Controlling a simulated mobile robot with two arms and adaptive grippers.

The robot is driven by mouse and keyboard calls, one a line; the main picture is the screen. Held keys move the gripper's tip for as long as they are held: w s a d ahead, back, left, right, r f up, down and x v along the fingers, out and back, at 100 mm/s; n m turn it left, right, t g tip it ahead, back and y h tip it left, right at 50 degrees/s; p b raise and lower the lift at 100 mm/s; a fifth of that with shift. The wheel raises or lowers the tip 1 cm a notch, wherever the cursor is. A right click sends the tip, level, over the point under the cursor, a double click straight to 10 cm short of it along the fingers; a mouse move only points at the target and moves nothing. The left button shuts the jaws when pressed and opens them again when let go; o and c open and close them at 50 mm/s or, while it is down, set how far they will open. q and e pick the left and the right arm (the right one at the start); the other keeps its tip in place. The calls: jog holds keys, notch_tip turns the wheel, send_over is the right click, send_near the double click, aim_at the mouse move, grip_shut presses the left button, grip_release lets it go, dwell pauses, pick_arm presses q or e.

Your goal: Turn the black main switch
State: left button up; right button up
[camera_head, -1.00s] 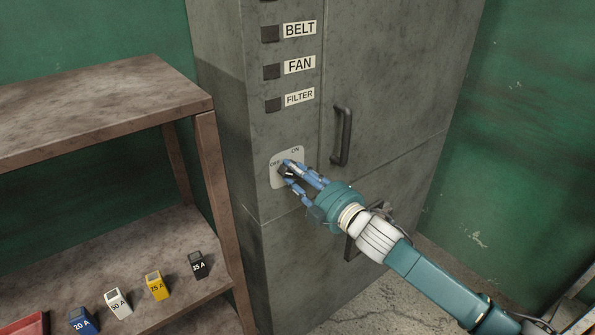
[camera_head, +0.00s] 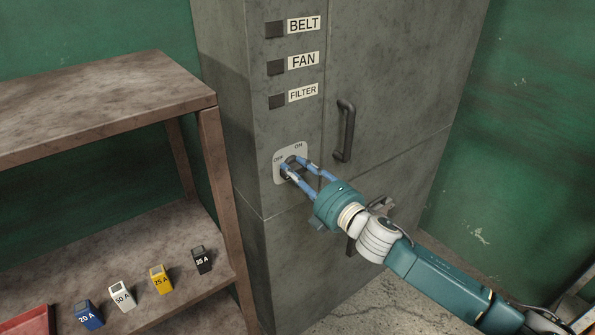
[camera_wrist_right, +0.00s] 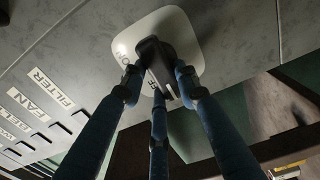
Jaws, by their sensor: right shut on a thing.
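The black main switch (camera_wrist_right: 154,58) sits on a pale plate (camera_head: 281,176) marked OFF and ON, on the front of the grey cabinet. My right gripper (camera_head: 292,167) is at the plate with its blue fingers around the switch knob, shut on it. In the right wrist view the fingers (camera_wrist_right: 158,92) close in on the knob from several sides. The fingers partly hide the knob in the head view, so its exact angle is hard to tell there. My left gripper is not in view.
The grey cabinet (camera_head: 390,100) has BELT, FAN and FILTER labels beside dark squares above the switch. A door handle (camera_head: 345,130) stands out right of the plate. A brown shelf (camera_head: 100,100) at the left holds several coloured fuses (camera_head: 161,279) and a red tray (camera_head: 25,322).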

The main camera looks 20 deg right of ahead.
jog(key=shift+f, duration=0.1)
dwell(0.3)
jog(key=o, duration=1.2)
jog(key=v, duration=1.2)
